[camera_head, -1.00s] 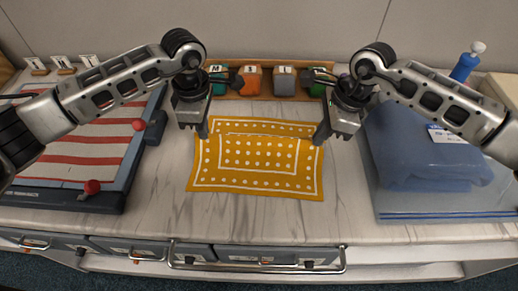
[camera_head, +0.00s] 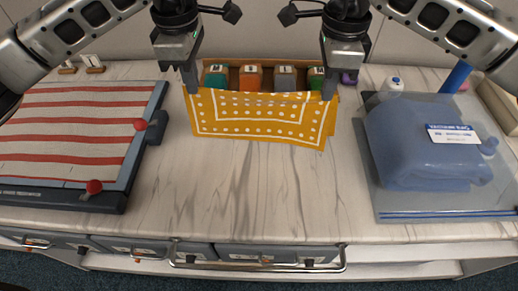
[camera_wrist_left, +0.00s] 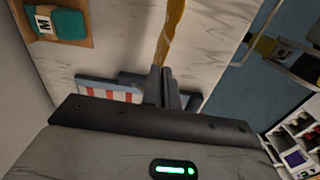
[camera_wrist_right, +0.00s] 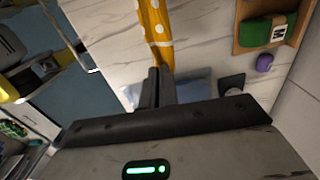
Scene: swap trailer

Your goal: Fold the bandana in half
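The yellow bandana (camera_head: 258,122) with white dots and white border lines hangs between my two grippers in the head view, its upper edge stretched between them. My left gripper (camera_head: 191,90) is shut on its upper left corner. My right gripper (camera_head: 328,95) is shut on its upper right corner. The bandana also shows edge-on at the fingers in the left wrist view (camera_wrist_left: 169,35) and in the right wrist view (camera_wrist_right: 156,30). Whether its lower edge touches the counter cannot be told.
A wooden rack (camera_head: 233,70) with several colored rolls stands behind the bandana. A board with red-striped cloth (camera_head: 70,130) lies at left. The marble counter (camera_head: 250,190) is clear in front.

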